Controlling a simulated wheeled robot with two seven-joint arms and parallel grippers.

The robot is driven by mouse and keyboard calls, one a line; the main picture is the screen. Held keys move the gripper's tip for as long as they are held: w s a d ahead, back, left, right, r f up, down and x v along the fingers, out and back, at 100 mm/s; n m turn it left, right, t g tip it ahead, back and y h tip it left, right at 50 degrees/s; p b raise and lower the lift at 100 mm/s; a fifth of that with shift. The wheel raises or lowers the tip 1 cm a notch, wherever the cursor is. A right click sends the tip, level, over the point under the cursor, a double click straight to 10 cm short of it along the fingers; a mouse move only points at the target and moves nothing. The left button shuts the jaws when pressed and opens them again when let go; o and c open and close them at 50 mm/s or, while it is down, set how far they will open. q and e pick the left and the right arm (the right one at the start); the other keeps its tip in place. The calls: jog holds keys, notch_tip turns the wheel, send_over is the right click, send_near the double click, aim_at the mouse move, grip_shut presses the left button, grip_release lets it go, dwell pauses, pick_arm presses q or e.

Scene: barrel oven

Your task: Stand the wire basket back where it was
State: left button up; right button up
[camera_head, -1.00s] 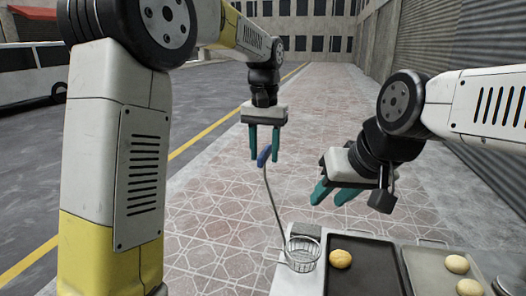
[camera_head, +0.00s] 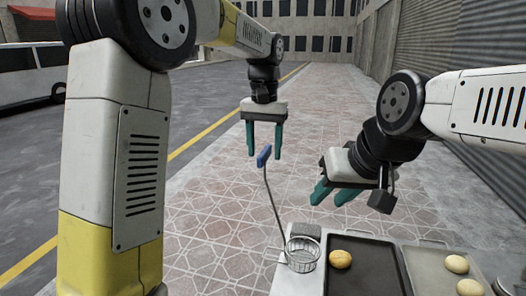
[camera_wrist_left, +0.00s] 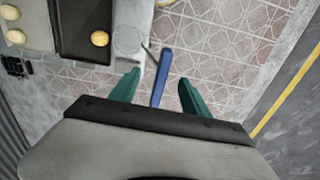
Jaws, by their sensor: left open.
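The wire basket (camera_head: 302,256) stands at the left end of the worktop, beside the dark tray. Its long thin handle rises up and left to a blue grip (camera_head: 264,156). In the left wrist view the blue grip (camera_wrist_left: 162,78) lies between the spread teal fingers (camera_wrist_left: 158,80), apart from both, and the basket (camera_wrist_left: 128,41) shows beyond. My right gripper (camera_head: 333,193) hangs above and to the right of the basket, its teal fingers apart, with nothing seen between them.
A dark tray (camera_head: 345,283) with a bun (camera_head: 340,259) lies right of the basket. A second tray (camera_head: 425,264) with buns (camera_head: 457,264) is further right. Paved ground left of the worktop is clear.

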pick_arm(q)
jog(key=shift+r, duration=4)
jog(key=shift+s+a, duration=0.1)
jog(key=shift+a, duration=0.1)
jog(key=s+a+f+n+t+h, duration=0.1)
jog(key=s+a+f+t, duration=0.2)
jog(key=s+a, duration=0.5)
jog(key=s+a+f+n+t+h, duration=0.1)
jog(key=s+a+f, duration=0.5)
jog(key=s, duration=0.6)
jog(key=shift+s+a+f+n+t, duration=0.2)
jog(key=shift+a+n+t, duration=0.3)
jog(key=shift+a+t, duration=0.6)
